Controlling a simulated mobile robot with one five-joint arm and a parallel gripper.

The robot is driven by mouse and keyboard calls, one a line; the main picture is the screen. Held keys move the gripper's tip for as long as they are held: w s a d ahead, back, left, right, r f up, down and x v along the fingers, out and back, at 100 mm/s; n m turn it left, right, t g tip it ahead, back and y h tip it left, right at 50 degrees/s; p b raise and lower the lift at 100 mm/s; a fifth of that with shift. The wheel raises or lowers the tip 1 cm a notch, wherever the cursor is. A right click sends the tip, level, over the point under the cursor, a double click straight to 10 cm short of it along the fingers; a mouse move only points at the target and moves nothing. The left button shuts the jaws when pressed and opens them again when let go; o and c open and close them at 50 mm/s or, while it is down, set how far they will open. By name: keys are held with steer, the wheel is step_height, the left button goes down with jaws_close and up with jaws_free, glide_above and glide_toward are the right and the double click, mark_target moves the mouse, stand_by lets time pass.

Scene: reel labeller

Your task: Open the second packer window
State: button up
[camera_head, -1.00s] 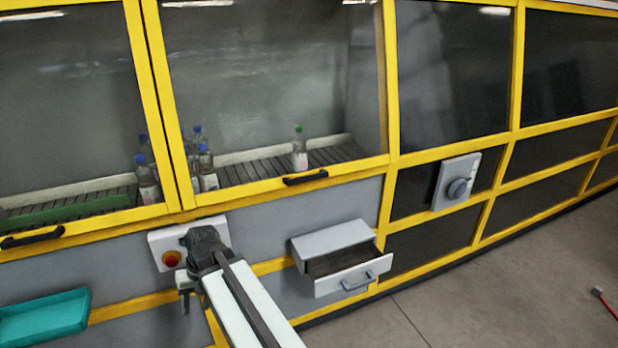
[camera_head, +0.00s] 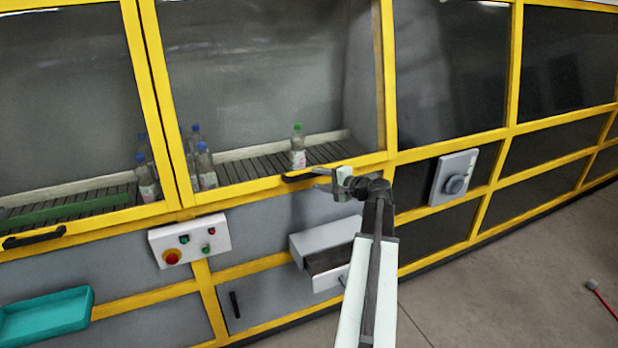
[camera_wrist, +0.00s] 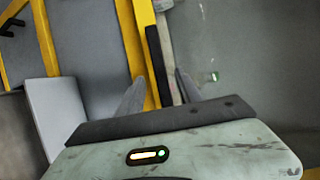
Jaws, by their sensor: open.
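The packer window (camera_head: 270,80) in the middle of the head view is a large clear pane in a yellow frame, and it looks closed. Its black bar handle (camera_head: 297,178) sits on the lower frame rail. My gripper (camera_head: 317,179) is open and empty at the right end of this handle, and its fingers partly cover it. In the wrist view the dark handle (camera_wrist: 158,62) lies along the yellow rail, between the two fingertips of my gripper (camera_wrist: 159,76). I cannot tell whether the fingers touch it.
An open drawer (camera_head: 328,281) juts out below my gripper. A button panel (camera_head: 190,240) and a teal tray (camera_head: 45,317) are to the left. A dial box (camera_head: 454,178) is on the right. Bottles, one green-capped (camera_head: 298,150), stand behind the glass. The floor at right is mostly clear.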

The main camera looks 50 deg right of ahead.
mark_target(307, 177)
steer(key=b+x, duration=0.1)
steer(key=x, duration=0.4)
steer(key=shift+w+f, duration=0.15)
steer(key=shift+w, duration=0.05)
jaws_close()
steer(key=shift+a, duration=0.15)
stand_by(0.9)
